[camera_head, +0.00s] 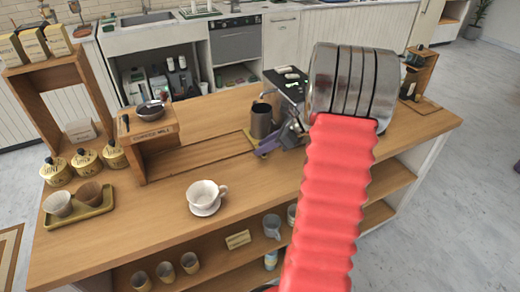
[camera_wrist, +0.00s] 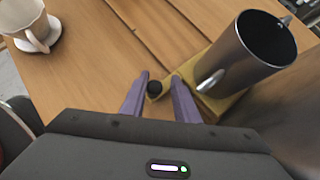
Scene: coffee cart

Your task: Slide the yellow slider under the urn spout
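The yellow slider (camera_wrist: 224,106) shows in the wrist view as a flat yellow plate under a metal cup (camera_wrist: 250,50). A small black knob (camera_wrist: 154,88) stands at its left end. My gripper (camera_wrist: 160,78) has its two purple fingers apart, with the knob between them near the left finger; I cannot tell whether they touch. In the head view, the slider (camera_head: 247,138) shows only as a yellow edge beside the metal cup (camera_head: 261,122). My gripper (camera_head: 268,146) is low at the counter just right of it. I cannot make out the urn spout in either view.
A white cup on a saucer (camera_head: 205,209) stands at the front of the counter. A wooden stand with a dark bowl (camera_head: 151,111) is left of the slider. Dark grooves (camera_head: 200,160) run along the counter between them. Yellow jars (camera_head: 85,160) and a tray (camera_head: 101,207) are far left.

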